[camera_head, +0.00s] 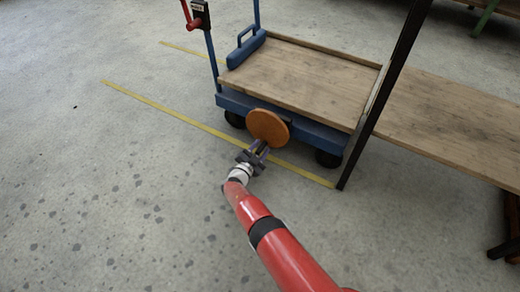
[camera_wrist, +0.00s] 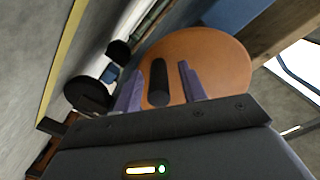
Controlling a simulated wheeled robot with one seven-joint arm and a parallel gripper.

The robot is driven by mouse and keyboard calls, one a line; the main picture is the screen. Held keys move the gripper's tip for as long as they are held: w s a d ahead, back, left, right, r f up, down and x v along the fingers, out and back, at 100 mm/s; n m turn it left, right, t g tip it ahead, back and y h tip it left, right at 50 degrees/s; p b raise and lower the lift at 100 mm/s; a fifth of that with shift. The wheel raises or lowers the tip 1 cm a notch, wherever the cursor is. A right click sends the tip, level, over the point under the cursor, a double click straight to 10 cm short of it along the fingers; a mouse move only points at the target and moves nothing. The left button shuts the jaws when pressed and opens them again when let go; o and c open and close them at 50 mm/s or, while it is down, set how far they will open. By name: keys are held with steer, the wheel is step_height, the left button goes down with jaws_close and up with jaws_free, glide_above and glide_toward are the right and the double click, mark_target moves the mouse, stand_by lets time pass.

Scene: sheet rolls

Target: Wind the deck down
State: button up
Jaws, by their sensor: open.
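The deck (camera_head: 300,75) is a wooden board on a blue wheeled trolley frame (camera_head: 285,118). An orange-brown round handwheel (camera_head: 268,127) is on the trolley's near side. In the wrist view the wheel (camera_wrist: 215,60) fills the upper middle, and a dark knob (camera_wrist: 158,82) sticks out from it towards the camera. My gripper (camera_head: 261,148) is at the wheel's lower edge. In the wrist view its two purplish fingers (camera_wrist: 160,88) are apart, one on each side of the knob. I cannot tell whether either finger touches it.
A dark upright post (camera_head: 385,95) stands at the trolley's right end, with a wooden bench top (camera_head: 450,125) beyond it. A blue upright with a red-handled box (camera_head: 199,14) is at the left. Yellow floor lines (camera_head: 160,107) run by the trolley. The floor at left is clear.

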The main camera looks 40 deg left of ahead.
steer(key=shift+s+d+r+p, duration=0.1)
steer(key=shift+s+r+p, duration=0.1)
steer(key=shift+s+p, duration=0.5)
steer(key=p+v, duration=0.5)
steer(key=v, duration=0.1)
steer(key=shift+f, duration=0.25)
steer(key=shift+s, duration=0.15)
